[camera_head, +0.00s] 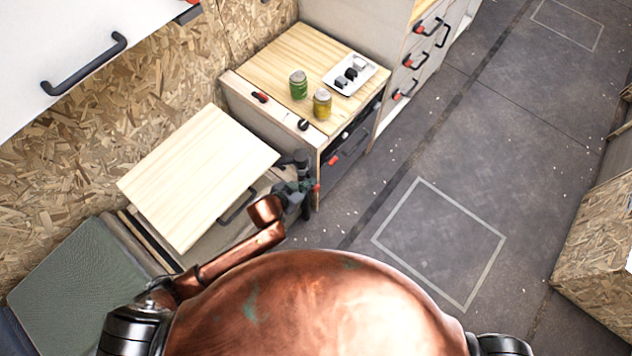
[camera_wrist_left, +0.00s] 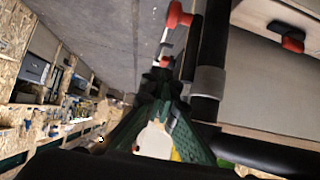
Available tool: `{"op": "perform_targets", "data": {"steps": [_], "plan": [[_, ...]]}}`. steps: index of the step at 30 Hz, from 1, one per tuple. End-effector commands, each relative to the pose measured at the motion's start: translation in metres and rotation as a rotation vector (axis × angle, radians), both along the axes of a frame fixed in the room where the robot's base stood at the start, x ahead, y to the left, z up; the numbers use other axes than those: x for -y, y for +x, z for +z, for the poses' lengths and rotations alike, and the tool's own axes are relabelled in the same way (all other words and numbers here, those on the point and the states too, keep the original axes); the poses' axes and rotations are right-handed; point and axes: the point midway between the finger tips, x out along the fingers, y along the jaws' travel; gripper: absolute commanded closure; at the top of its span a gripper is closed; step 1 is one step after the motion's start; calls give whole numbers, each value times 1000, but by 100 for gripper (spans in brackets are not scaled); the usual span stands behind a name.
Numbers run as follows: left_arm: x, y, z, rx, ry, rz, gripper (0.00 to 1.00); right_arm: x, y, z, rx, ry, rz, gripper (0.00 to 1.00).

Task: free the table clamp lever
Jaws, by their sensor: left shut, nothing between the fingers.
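A small light-wood table top (camera_head: 200,172) stands in front of the chipboard wall in the head view, with a dark bent bar under its right edge. My left gripper (camera_head: 303,187) is beside the table's right edge, close to a dark post (camera_head: 300,158). It is shut and empty. A small red part (camera_head: 316,187) shows just past its fingertips. In the left wrist view a red lever (camera_wrist_left: 178,16) lies ahead of the shut green fingers (camera_wrist_left: 163,76), beside a black post (camera_wrist_left: 208,60) with a grey collar. Whether the fingertips touch the lever is unclear. My right gripper is out of view.
A wooden counter (camera_head: 268,58) behind carries a green jar (camera_head: 298,85), a yellow jar (camera_head: 322,104) and a white tray (camera_head: 368,67). A red-and-black latch (camera_wrist_left: 287,36) is on the cabinet face. A grey-green cushion (camera_head: 75,275) lies at left. The floor (camera_head: 440,150) at right is open.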

Motion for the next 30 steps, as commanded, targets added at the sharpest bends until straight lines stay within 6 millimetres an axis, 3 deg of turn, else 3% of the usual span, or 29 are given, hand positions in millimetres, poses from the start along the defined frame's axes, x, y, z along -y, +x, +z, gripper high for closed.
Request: {"op": "perform_targets", "data": {"steps": [10, 16, 24, 30], "plan": [[28, 36, -39, -3, 0, -1, 100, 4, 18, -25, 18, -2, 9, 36], [47, 63, -63, -2, -1, -1, 100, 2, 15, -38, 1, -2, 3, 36], [30, 39, -79, -2, -1, -1, 100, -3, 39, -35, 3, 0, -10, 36], [26, 35, -81, 0, 0, -1, 100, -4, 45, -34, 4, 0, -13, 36]]}}
